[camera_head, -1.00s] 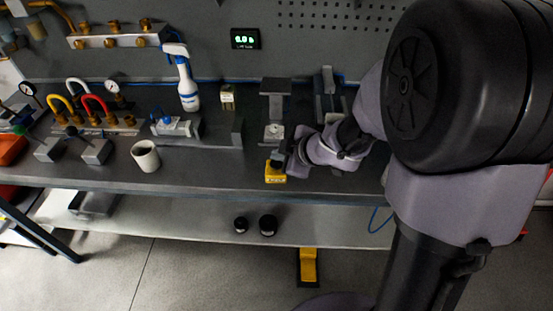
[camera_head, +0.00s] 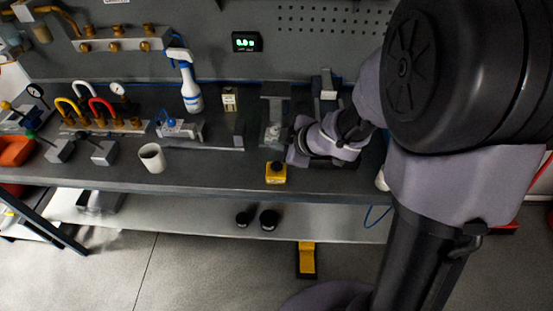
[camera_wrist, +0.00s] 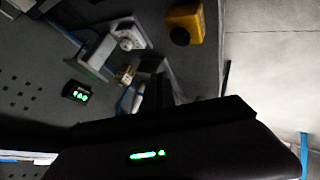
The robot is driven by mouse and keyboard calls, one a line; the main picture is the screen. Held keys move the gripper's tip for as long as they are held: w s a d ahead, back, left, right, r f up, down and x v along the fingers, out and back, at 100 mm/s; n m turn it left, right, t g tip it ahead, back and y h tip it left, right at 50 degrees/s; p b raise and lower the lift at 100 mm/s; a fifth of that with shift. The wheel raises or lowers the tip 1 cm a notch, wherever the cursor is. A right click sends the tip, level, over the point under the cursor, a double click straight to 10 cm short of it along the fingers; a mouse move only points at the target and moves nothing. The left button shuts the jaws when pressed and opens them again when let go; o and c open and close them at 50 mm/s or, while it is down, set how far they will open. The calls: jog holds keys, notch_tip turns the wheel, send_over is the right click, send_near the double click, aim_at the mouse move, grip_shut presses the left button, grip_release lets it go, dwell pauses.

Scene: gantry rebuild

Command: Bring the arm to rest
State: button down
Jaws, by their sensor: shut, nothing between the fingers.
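My gripper (camera_head: 292,156) is at the end of my folded arm, low over the right part of the workbench (camera_head: 215,178). It is shut and empty. It is just behind and to the right of a small yellow box with a black button (camera_head: 276,174), with a small gap seeming to lie between them. In the wrist view my dark gripper body, with a green light, fills the bottom, and the yellow box (camera_wrist: 184,20) shows at the top. The fingertips are hard to make out in both views.
A white mug (camera_head: 152,158), a spray bottle (camera_head: 190,92), gauges and coloured hoops stand on the bench to the left. A metal fixture (camera_head: 273,112) stands behind the gripper. A green-lit display (camera_head: 246,42) hangs on the back panel. The bench front between mug and yellow box is clear.

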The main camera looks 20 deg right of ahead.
jog(key=shift+f, duration=0.1)
jog(key=s+d+r+m+t+h+b, duration=0.1)
jog(key=s+d+r+m+h+b, duration=0.15)
jog(key=d+r+m+h, duration=0.45)
jog(key=s+a+r+m+y, duration=0.1)
jog(key=s+r+m, duration=0.35)
jog(key=s, duration=0.35)
jog(key=s+a+f+m+g+y, duration=0.1)
jog(key=s+a+m+g+y, duration=0.2)
jog(key=s+a+m, duration=0.3)
jog(key=s+a+y, duration=0.1)
jog(key=s+a, duration=0.3)
jog(key=s, duration=0.3)
jog(key=shift+s+a+m+g, duration=0.25)
jog(key=shift+s+m+g, duration=0.05)
jog(key=shift+s+m, duration=0.05)
jog(key=shift+f, duration=0.1)
dwell(1.2)
